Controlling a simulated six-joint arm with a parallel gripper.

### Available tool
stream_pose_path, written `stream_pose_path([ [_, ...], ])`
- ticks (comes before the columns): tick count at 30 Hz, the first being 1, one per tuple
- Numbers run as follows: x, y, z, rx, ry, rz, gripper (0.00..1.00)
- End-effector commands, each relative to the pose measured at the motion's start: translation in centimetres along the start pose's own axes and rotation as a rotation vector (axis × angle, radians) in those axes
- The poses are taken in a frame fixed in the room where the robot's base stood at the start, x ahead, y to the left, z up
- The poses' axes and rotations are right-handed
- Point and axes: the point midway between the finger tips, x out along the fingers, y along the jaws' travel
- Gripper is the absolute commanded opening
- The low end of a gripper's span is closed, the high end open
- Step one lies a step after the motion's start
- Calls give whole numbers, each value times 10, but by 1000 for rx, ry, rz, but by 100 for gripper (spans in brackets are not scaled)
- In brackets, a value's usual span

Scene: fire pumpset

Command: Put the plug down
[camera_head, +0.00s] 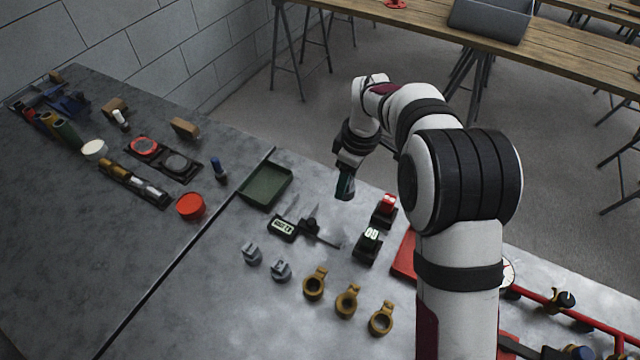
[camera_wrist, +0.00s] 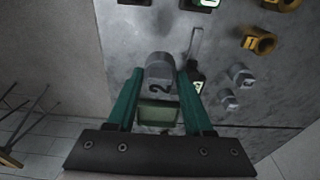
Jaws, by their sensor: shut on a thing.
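My gripper (camera_head: 345,188) is raised above the table near its far edge, pointing down, to the right of the green tray. In the wrist view its two teal fingers (camera_wrist: 160,75) are shut on a grey plug (camera_wrist: 159,68) marked with what looks like a 2. The plug is held between the fingertips; in the head view it is hidden or too small to make out. The green tray (camera_head: 265,186) lies empty on the grey table; in the wrist view the tray (camera_wrist: 158,112) shows between the fingers, beyond the plug.
Two grey fittings (camera_head: 266,262) and several brass rings (camera_head: 347,300) stand on the near table. A caliper (camera_head: 308,226) lies beside the tray. Blocks with red (camera_head: 387,205) and green (camera_head: 371,238) tops stand below and right of the gripper.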

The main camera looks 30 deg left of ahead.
Motion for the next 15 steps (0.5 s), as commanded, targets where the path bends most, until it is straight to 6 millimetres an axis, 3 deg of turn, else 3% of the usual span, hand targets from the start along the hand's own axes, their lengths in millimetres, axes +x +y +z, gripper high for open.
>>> stream_pose_path([
  [8,-10,5,19,2,0,0,0],
  [11,-15,10,43,5,-2,1,0],
  [15,-25,16,106,8,-6,2,0],
])
